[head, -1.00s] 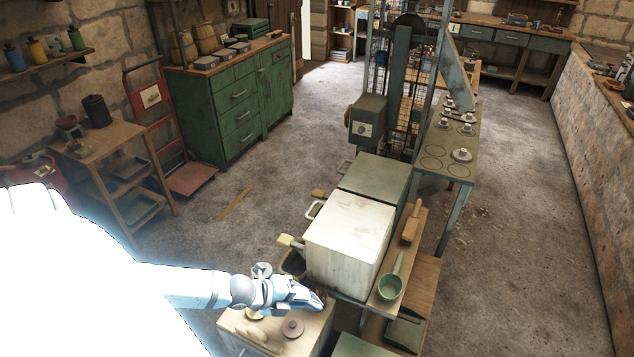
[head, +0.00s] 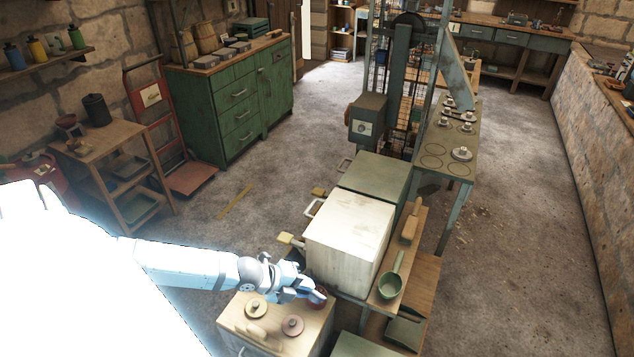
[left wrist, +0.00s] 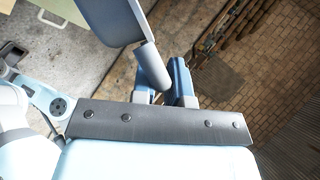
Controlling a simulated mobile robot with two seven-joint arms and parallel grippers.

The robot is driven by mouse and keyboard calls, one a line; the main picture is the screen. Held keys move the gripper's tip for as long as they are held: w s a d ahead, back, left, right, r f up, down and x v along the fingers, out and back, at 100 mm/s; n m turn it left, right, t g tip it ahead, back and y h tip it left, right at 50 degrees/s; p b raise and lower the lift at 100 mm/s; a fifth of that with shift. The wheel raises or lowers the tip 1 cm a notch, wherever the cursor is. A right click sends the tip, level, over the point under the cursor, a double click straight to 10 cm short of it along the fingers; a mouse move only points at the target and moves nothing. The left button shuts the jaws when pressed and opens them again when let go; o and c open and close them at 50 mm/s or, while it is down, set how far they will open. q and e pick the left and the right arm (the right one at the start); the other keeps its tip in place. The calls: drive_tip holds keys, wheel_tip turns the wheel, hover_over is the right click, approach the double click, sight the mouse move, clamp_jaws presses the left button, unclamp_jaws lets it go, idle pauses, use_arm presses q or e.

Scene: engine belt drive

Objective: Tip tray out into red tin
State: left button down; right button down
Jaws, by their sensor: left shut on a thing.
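My left gripper (head: 312,292) is over the small wooden cabinet in the head view. In the left wrist view its blue fingers (left wrist: 166,88) are shut on a round grey-blue stub. A flat pale-blue piece (left wrist: 112,18) joins that stub; it looks like part of the tray, but I cannot see its inside. In the head view the held thing is hard to tell from the gripper. My right gripper is in neither view.
A white box (head: 345,235) stands close to the right of my gripper.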

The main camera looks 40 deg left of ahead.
use_arm(q)
drive_tip(key=shift+w+a+r+g+b, duration=0.1)
drive_tip(key=shift+w+r+g+b, duration=0.15)
drive_tip(key=shift+w, duration=0.3)
drive_tip(key=shift+w+r+g+b, duration=0.2)
drive_tip(key=shift+w+r+g, duration=0.05)
drive_tip(key=shift+w, duration=0.3)
